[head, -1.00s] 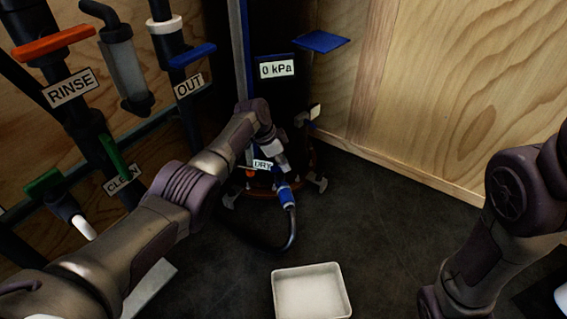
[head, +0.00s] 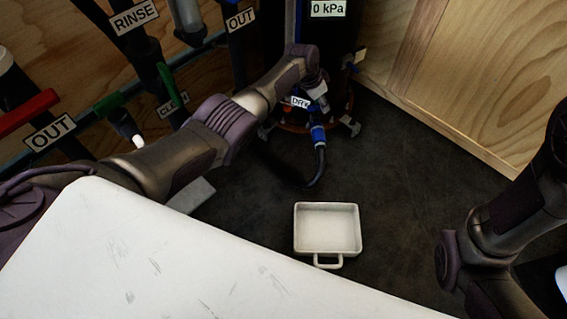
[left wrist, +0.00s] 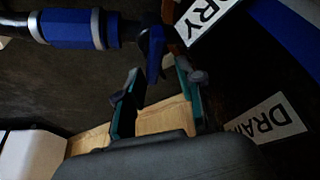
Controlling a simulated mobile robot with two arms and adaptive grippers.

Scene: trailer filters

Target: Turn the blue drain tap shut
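The blue drain tap shows in the left wrist view as a blue lever (left wrist: 153,48), beside a tilted DRY label (left wrist: 207,18). A DRAIN label (left wrist: 268,118), partly cut off, is to the right. My left gripper (left wrist: 160,74) has its two fingers apart, with the lower end of the lever between or just beyond the tips; contact cannot be told. In the head view my left gripper (head: 319,92) is low at the front of the dark vessel and largely hides the tap. My right gripper is out of view; only its arm shows.
A blue hose connector (head: 318,134) with a black hose hangs just below the tap. A white handled tray (head: 328,230) is on the dark floor. Pipes with a green handle (head: 166,78) and a red handle (head: 28,114) stand left. Open floor lies right of the tray.

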